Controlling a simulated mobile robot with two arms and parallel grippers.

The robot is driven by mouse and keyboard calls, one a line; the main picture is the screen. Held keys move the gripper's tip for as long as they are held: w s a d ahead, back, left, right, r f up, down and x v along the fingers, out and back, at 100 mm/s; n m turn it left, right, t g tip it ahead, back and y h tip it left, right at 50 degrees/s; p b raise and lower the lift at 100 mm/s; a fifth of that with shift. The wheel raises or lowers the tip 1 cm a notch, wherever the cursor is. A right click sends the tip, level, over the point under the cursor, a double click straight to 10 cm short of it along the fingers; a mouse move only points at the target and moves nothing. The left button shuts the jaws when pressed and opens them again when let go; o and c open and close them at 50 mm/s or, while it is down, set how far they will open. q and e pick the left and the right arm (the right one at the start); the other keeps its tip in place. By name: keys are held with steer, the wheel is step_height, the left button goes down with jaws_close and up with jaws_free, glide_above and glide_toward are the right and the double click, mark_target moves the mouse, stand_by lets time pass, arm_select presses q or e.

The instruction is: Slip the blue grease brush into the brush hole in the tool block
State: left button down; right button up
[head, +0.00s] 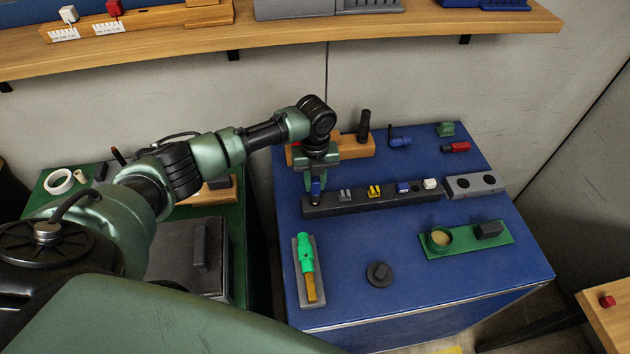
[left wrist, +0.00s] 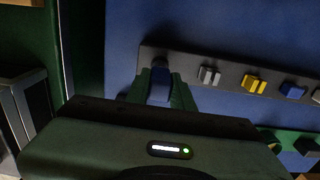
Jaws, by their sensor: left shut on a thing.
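My left gripper (head: 316,188) points down over the left end of a dark strip (head: 350,206) on the blue bench. It is shut on a small blue piece (head: 316,184), which also shows between the green fingers in the left wrist view (left wrist: 160,86). Its lower end is dark; I cannot tell whether it is the grease brush or whether it touches the strip. Another blue piece with a dark stem (head: 400,141) lies behind the strip. A wooden block (head: 350,150) with a black upright tool (head: 364,125) stands behind my gripper, partly hidden. I cannot make out a brush hole. My right gripper is out of view.
The strip carries grey, yellow, blue and white pieces. A grey two-hole block (head: 475,185) stands at its right. A green-handled tool (head: 305,255), a dark round knob (head: 379,274) and a green tray (head: 465,242) are nearer. The front middle of the bench (head: 410,315) is clear.

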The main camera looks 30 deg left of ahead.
arm_select(q)
steer(key=shift+f+b, duration=0.85)
steer(key=shift+f, duration=0.55)
steer(key=c, duration=1.1)
jaws_free()
steer(key=shift+c, duration=0.2)
steer(key=shift+r, duration=0.1)
step_height(320, 180, up, 7)
steer(key=shift+b, duration=0.9)
steer(key=shift+r+p, duration=0.4)
steer(key=shift+r, duration=0.3)
step_height(320, 180, up, 3)
steer(key=p, duration=0.4)
steer(key=shift+r, duration=0.2)
steer(key=shift+f, duration=0.1)
